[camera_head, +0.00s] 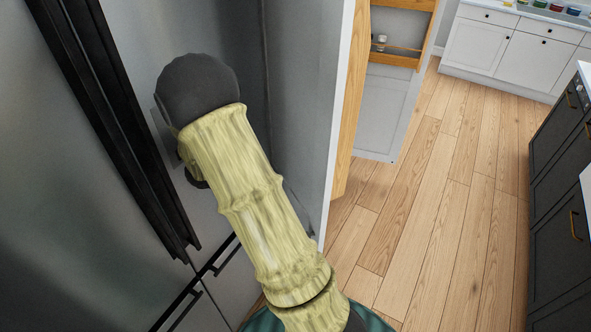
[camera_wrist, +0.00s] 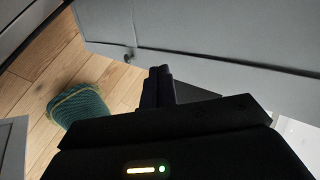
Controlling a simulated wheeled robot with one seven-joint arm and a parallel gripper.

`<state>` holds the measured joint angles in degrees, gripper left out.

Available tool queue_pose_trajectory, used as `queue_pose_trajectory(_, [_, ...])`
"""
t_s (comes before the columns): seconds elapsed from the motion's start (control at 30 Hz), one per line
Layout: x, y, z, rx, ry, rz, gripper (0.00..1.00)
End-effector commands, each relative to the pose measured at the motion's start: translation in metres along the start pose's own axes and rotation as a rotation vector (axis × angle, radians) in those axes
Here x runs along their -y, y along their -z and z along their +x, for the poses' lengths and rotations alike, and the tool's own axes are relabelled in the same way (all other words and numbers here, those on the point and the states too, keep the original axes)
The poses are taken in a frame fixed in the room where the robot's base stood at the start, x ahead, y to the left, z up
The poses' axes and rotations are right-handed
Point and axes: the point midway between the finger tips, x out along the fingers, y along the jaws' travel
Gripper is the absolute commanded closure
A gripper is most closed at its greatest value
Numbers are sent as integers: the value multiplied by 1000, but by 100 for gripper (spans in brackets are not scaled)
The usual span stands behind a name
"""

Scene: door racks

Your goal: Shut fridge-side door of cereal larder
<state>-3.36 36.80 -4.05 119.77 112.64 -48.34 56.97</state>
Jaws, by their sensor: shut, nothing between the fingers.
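The fridge-side larder door (camera_head: 312,90) stands open in the head view, its grey outer face towards my arm. A white edge and a wooden rack (camera_head: 349,130) show along its far side. In the wrist view, a grey panel with a small dark knob (camera_wrist: 128,57), apparently this door (camera_wrist: 220,38), crosses the top. My gripper (camera_wrist: 158,72) is shut and empty, its black fingertips pointing at the panel. I cannot tell whether they touch it. The gripper is hidden in the head view. The larder's inside is not visible.
The steel fridge (camera_head: 60,220) with long dark handles (camera_head: 115,120) stands close at left. Another door (camera_head: 383,112) with a wooden rack hangs open beyond. White cabinets (camera_head: 500,50) are at the back, dark ones (camera_head: 560,160) at right. The wooden floor (camera_head: 450,210) between is clear.

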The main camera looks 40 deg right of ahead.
Motion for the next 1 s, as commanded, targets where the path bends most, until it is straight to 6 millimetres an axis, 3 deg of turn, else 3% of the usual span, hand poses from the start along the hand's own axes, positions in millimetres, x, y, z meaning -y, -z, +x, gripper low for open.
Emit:
queue_pose_trajectory(0.2, [3, 19, -1, -135, 21, 140, 100])
queue_pose_trajectory(0.57, [3, 20, 3, -136, 20, 140, 100])
queue_pose_trajectory(0.77, [4, 22, 20, -136, 20, 137, 100])
queue_pose_trajectory(1.0, [4, 27, 58, -135, 21, 135, 100])
